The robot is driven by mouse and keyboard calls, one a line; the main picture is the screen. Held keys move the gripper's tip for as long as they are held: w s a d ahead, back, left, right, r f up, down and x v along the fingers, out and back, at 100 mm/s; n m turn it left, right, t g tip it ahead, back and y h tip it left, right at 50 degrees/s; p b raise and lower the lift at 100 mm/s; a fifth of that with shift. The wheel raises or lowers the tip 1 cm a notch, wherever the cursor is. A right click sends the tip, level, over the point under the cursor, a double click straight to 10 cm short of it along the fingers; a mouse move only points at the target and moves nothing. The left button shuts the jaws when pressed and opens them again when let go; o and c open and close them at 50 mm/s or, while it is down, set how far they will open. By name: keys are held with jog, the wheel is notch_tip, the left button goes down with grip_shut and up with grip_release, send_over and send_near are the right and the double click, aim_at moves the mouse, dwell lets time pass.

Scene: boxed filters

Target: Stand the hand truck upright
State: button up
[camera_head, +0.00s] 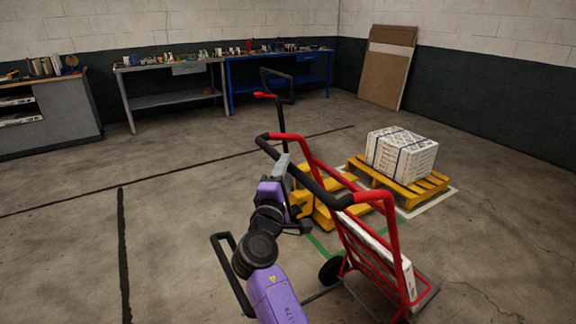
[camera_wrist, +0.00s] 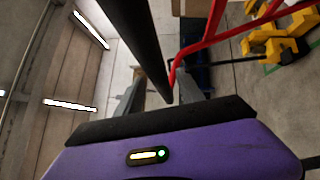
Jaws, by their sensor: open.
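The hand truck (camera_head: 392,235) has a red tube frame, a black grip bar across its top and a black wheel (camera_head: 332,268). It leans back, with its handle end raised toward the left and its toe plate at the lower right. A flat white load (camera_head: 365,242) shows through the frame. My gripper (camera_head: 283,168) is at the left part of the black grip bar. In the wrist view, the black bar (camera_wrist: 140,45) runs down between the spread fingers of my gripper (camera_wrist: 158,98). The fingers are open; whether they touch the bar is unclear.
A yellow pallet jack (camera_head: 325,200) with a black handle stands just behind the hand truck. A yellow pallet (camera_head: 400,184) carries strapped white boxes (camera_head: 402,153). Workbenches (camera_head: 175,98) line the back wall. The floor at left is clear.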

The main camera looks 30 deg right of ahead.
jog(key=shift+x, duration=1.05)
grip_shut()
jog(key=shift+d+f, duration=0.1)
dwell(0.6)
